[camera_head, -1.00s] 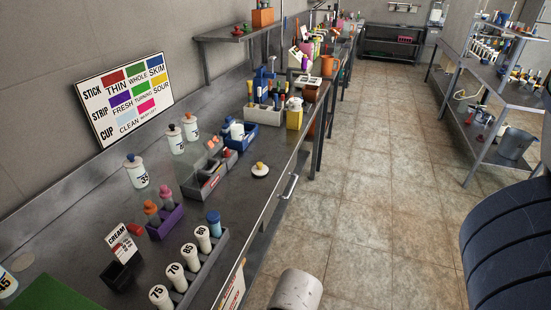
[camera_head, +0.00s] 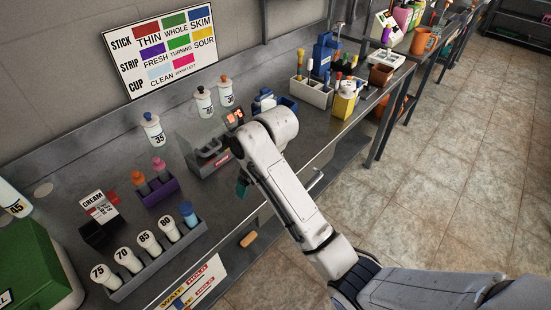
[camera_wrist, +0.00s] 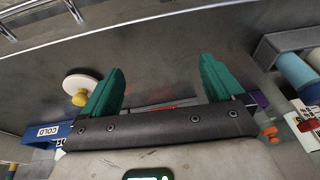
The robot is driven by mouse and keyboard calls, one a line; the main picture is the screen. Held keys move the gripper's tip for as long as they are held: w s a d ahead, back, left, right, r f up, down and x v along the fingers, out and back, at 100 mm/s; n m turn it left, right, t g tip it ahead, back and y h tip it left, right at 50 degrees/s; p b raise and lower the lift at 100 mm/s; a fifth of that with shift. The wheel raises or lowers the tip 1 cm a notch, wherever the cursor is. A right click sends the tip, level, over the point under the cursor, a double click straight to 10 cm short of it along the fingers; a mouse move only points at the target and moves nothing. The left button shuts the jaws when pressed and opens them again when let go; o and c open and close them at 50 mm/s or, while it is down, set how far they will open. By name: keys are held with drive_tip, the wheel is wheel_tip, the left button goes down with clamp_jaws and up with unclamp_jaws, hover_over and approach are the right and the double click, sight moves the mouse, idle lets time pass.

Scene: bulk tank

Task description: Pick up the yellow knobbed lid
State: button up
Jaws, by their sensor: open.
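The lid is a pale round disc with a yellow knob. In the wrist view the yellow knobbed lid (camera_wrist: 82,86) lies on the steel bench, to the left of the left green finger and outside the gap between the fingers. My gripper (camera_wrist: 158,82) is open, with nothing between its fingers but bare bench below. In the head view the green fingers of my gripper (camera_head: 243,187) show over the bench, beside the grey box. The lid is not visible there; my arm seems to cover it.
A rack (camera_head: 160,256) of numbered white bottles and a purple holder (camera_head: 156,190) stand to the left. The grey box (camera_head: 203,150) stands close by the gripper. A blue box marked COLD (camera_wrist: 46,133) is at lower left in the wrist view. The bench edge is near.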

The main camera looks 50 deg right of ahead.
drive_tip(key=shift+g+h, duration=0.5)
drive_tip(key=shift+g, duration=0.3)
drive_tip(key=w+d+r+b, duration=0.1)
drive_tip(key=d, duration=0.3)
drive_tip(key=w+d+r+b, duration=0.1)
drive_tip(key=w+d, duration=0.1)
drive_tip(key=d, duration=0.2)
drive_tip(key=w+d+r+b, duration=0.1)
drive_tip(key=d+r, duration=0.1)
drive_tip(key=d, duration=0.2)
drive_tip(key=shift+w, duration=0.15)
drive_tip(key=shift+w+d+f+p, duration=0.1)
drive_tip(key=shift+w+f+p, duration=0.05)
drive_tip(key=shift+f, duration=1.05)
drive_tip(key=shift+w+d+f+p, duration=0.15)
drive_tip(key=shift+f, duration=1.05)
drive_tip(key=shift+w+d+f+p, duration=0.1)
drive_tip(key=shift+w+f+p, duration=0.05)
drive_tip(key=shift+f, duration=1.05)
drive_tip(key=c, duration=1.1)
